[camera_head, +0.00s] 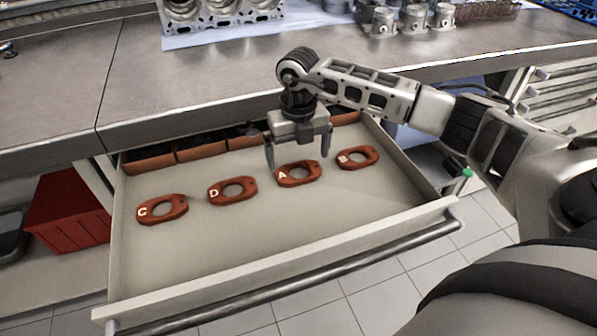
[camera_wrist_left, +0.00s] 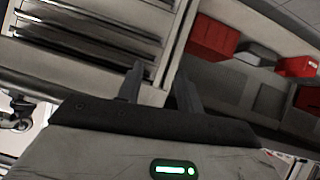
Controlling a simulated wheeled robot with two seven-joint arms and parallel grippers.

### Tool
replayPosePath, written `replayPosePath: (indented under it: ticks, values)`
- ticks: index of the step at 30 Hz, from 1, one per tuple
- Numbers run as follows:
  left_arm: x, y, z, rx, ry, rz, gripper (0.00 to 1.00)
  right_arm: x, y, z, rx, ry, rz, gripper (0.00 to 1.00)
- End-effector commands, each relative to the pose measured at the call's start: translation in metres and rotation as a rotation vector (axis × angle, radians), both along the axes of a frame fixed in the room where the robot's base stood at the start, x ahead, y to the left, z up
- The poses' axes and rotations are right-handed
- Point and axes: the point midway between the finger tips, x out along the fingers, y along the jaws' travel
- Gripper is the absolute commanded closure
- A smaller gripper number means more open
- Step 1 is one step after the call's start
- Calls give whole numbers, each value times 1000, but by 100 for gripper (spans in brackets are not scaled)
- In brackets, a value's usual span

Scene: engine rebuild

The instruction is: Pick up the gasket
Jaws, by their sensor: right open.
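Several flat orange-red gaskets, each with a central hole and a white letter, lie in a row in an open drawer (camera_head: 250,245). From left to right they are gasket C (camera_head: 150,217), gasket D (camera_head: 220,197), gasket A (camera_head: 311,177) and gasket B (camera_head: 346,164). My right gripper (camera_head: 297,160) points down over gasket A, with its open fingers on either side of it. I cannot tell whether they touch it. My left gripper shows only in the left wrist view (camera_wrist_left: 160,88). Its two fingers are apart with nothing between them, away from the gaskets.
Orange-brown bins (camera_head: 150,161) line the drawer's back. The metal workbench (camera_head: 190,85) overhangs it, holding an engine block (camera_head: 215,14) and pistons (camera_head: 383,22). A red box (camera_head: 70,215) stands on a shelf to the left. The drawer's front half is clear.

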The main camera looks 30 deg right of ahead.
Motion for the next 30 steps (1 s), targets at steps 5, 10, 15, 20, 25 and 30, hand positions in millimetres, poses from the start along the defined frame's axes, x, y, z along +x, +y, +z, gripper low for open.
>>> replayPosePath:
  ticks: [5, 10, 15, 20, 25, 30]
  values:
    - [3, 0, 3, 2, -8, 0, 64, 2, 0, -28, 0, 4, 1, 0]
    - [5, 0, 3, 3, -12, 0, 64, 2, 0, -36, -1, 1, 2, 0]
    - [5, 0, 3, 3, -11, 0, 64, 2, 0, -35, -1, 1, 2, 0]
    - [5, 0, 3, 2, -10, -1, 64, 2, 0, -35, 0, 1, 2, 28]
    - [4, 0, 2, 2, -7, 0, 64, 2, 0, -35, 0, 0, 2, 28]
    - [1, 0, 0, 3, -1, -1, 64, 3, 0, -31, 0, 0, 1, 28]
